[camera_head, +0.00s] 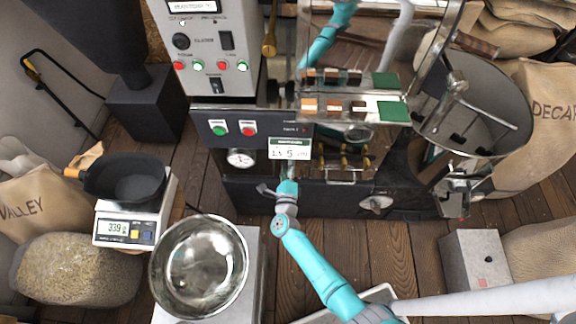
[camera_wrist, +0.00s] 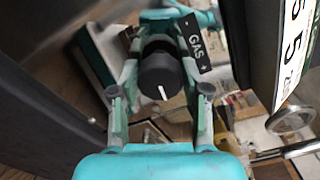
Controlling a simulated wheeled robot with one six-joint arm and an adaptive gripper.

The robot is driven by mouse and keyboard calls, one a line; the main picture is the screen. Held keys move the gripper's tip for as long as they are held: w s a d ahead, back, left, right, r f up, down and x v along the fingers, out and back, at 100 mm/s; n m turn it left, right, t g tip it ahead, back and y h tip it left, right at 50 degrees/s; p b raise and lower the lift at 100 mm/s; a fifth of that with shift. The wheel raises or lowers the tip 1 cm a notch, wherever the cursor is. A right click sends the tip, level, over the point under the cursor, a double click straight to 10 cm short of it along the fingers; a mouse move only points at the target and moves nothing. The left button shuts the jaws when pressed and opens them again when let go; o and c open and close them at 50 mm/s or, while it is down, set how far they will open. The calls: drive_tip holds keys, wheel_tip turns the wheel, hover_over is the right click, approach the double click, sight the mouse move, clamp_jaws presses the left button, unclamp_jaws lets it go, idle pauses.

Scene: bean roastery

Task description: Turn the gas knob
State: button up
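The gas knob (camera_wrist: 158,76) is a round black knob with a white pointer line, in the wrist view just beyond my gripper. A black label reading GAS (camera_wrist: 195,42) is up and right of it. My gripper (camera_wrist: 161,91) is open, with one finger on each side of the knob in the picture. Gaps show between the knob and both fingers, and I see no contact. In the head view my gripper (camera_head: 268,190) is low at the front of the roaster, under the display panel. The knob cannot be made out there.
The roaster's control panel (camera_head: 225,128) with green and red buttons is just above my gripper. A pressure dial (camera_head: 241,158) is at its left. A steel bowl (camera_head: 166,280), a scale (camera_head: 115,224) with a black pan (camera_head: 135,182), and a cooling drum (camera_head: 505,100) stand around.

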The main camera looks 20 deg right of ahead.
drive_tip(key=shift+c, duration=1.4)
drive_tip(key=shift+n, duration=0.3)
drive_tip(key=n, duration=0.4)
drive_tip(key=shift+n, duration=2.7)
drive_tip(key=o, duration=1.1)
drive_tip(key=shift+o, duration=0.2)
